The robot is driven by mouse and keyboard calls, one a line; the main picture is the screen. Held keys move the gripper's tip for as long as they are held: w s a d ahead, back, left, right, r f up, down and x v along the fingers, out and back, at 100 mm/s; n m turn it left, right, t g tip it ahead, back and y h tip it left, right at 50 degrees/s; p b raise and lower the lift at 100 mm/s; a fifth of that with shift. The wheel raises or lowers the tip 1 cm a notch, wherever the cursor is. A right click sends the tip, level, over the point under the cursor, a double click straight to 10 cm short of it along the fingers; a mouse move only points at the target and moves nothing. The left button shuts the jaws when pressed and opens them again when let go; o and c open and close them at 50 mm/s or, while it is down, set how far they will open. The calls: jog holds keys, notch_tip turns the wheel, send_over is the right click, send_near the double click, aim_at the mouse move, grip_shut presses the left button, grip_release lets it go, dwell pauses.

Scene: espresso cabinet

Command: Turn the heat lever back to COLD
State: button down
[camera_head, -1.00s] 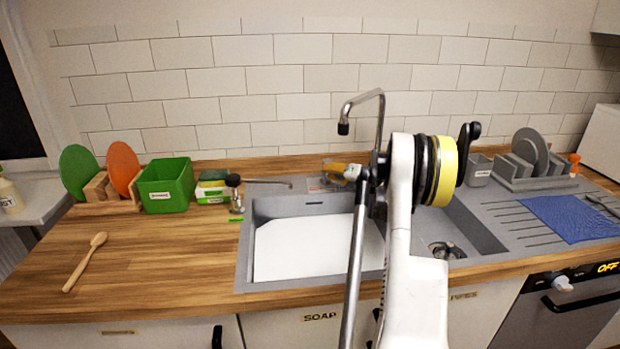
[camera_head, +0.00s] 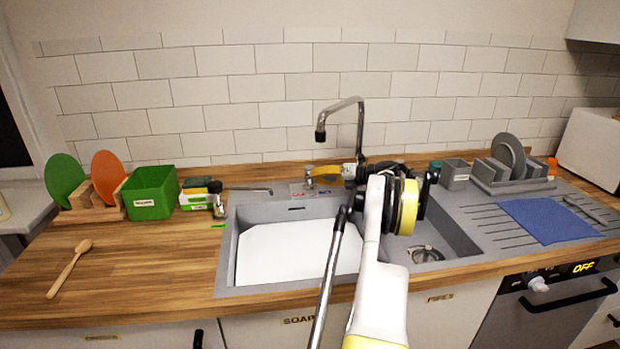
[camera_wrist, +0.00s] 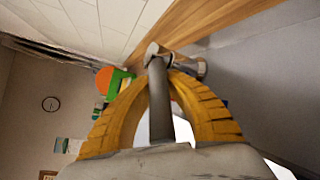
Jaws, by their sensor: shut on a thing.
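My gripper (camera_wrist: 165,100) has yellow ribbed fingers, closed around a grey metal bar, the heat lever (camera_wrist: 160,115), in the wrist view. The bar runs between the fingers toward a chrome fitting (camera_wrist: 153,52). In the head view my gripper (camera_head: 325,170) is behind the sink, left of the tap's base. The chrome tap (camera_head: 360,125) has a tall spout bent to the left. A small label plate (camera_head: 303,190) lies below the gripper on the sink's back edge; its writing is too small to read. My arm hides the tap's base and part of the lever.
The sink (camera_head: 228,250) lies below the gripper. A second chrome spout (camera_head: 245,190) and a green box (camera_head: 151,192) stand to the left. The tiled wall is close behind.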

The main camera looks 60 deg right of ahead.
jog(key=shift+r, duration=0.1)
jog(key=c, duration=1.3)
grip_release()
jog(key=shift+d, duration=0.1)
jog(key=v, duration=1.2)
